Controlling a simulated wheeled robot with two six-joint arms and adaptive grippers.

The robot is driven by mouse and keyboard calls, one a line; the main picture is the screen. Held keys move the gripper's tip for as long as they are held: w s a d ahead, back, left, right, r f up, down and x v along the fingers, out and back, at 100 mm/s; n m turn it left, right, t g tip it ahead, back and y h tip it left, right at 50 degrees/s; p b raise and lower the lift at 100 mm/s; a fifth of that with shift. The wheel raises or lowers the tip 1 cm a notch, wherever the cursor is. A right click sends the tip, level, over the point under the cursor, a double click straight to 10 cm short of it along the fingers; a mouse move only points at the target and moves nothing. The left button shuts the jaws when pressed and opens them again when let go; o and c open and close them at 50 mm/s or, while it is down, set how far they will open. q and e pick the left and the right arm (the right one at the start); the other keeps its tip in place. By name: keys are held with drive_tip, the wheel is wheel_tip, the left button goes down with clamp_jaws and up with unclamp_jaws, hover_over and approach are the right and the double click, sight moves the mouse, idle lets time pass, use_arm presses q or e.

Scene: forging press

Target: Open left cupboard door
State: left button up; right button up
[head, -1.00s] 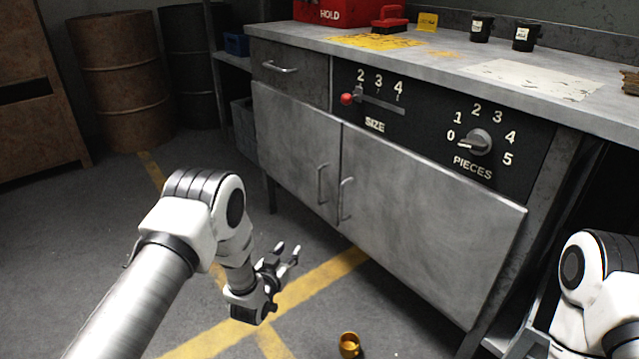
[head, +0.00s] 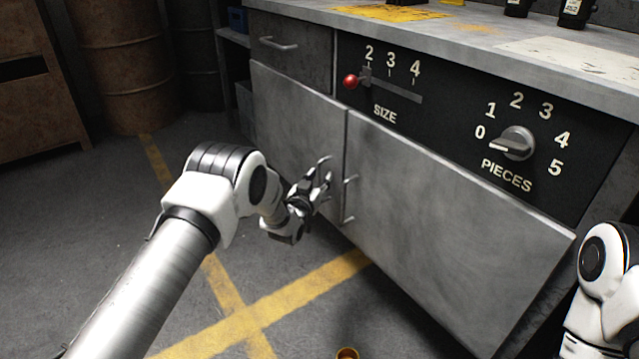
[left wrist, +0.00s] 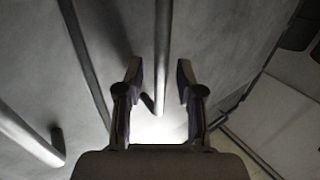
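The left cupboard door (head: 288,115) is grey metal and shut, flush beside the right door (head: 440,220). My left gripper (head: 325,174) is in front of its lower right part, at the door's bar handle, which it largely hides in the head view. In the left wrist view the left gripper (left wrist: 159,78) is open. The handle bar (left wrist: 163,45) runs between its two fingertips in the picture; I see no finger closed on it. The right door's handle (head: 348,198) is just right of the gripper. My right gripper is out of view.
Above the doors are a drawer (head: 290,48), a red-knobbed size slider (head: 351,81) and a pieces dial (head: 514,142). The floor left of the cupboard is clear up to the rusty barrels (head: 118,70).

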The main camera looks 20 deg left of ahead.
use_arm(q)
drive_tip(key=shift+w, duration=0.1)
clamp_jaws()
